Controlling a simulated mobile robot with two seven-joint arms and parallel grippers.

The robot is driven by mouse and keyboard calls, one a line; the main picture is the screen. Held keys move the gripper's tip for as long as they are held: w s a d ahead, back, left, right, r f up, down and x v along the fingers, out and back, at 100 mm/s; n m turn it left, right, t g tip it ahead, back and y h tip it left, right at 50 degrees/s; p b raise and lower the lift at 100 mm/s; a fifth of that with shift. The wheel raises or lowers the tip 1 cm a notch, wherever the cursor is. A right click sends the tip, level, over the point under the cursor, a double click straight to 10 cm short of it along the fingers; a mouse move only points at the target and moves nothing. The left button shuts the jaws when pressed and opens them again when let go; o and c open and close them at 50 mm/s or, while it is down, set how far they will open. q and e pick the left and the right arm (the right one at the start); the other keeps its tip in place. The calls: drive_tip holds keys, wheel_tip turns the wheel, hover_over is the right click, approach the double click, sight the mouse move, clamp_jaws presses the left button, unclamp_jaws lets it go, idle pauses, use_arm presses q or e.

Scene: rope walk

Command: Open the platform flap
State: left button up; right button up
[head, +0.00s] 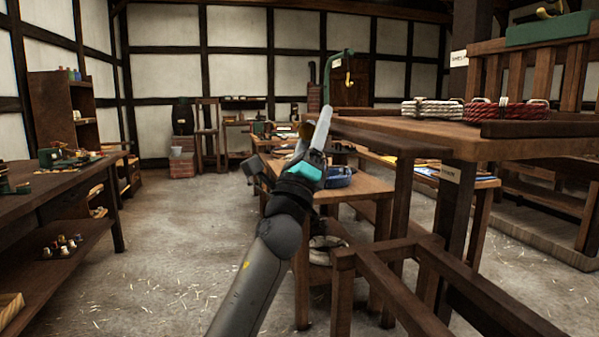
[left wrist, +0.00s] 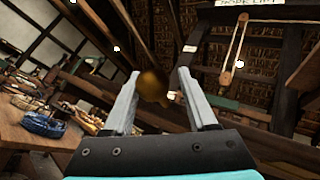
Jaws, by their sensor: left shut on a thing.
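My left gripper (head: 312,145) is raised in the middle of the head view, at the left end of a dark wooden board (head: 385,137) that juts from the raised platform (head: 545,148). This board may be the flap; I cannot tell for sure. In the left wrist view, my left gripper (left wrist: 163,95) has its two grey fingers on either side of a rounded brass knob (left wrist: 152,86) and is shut on it. In the head view the knob (head: 307,130) is mostly hidden behind a finger. My right gripper is not in view.
A lower table (head: 360,184) with a blue tray (head: 340,178) stands behind my arm. A wooden frame (head: 390,282) stands at front right. White (head: 432,109) and red (head: 505,111) rope coils lie on the platform. A workbench (head: 60,190) is at left; the floor between is clear.

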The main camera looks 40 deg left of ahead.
use_arm(q)
drive_tip(key=b+v, duration=0.1)
drive_tip(key=v, duration=1.1)
drive_tip(key=shift+s+r, duration=0.2)
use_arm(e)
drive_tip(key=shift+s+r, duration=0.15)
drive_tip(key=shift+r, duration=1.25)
